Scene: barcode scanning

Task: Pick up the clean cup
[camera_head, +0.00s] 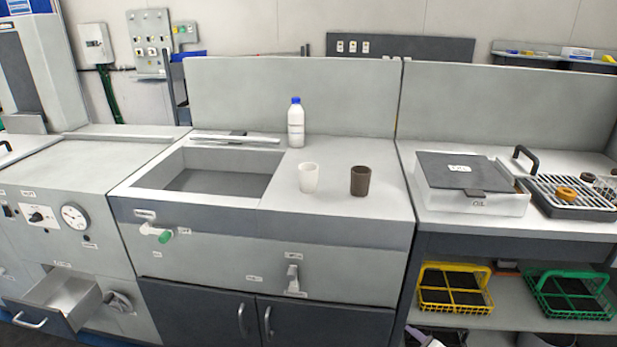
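A white, clean-looking cup (309,178) stands upright on the grey worktop, right of the sink basin. A dark brown cup (360,181) stands upright to its right, with a gap between them. Nothing touches either cup. Neither of my grippers shows in the head view.
A white bottle with a blue cap (296,123) stands behind the cups. The sink basin (215,181) is open at left. A lidded OIL box (472,184) and a wire rack (572,194) are on the right counter. A drawer (62,298) stands open at lower left.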

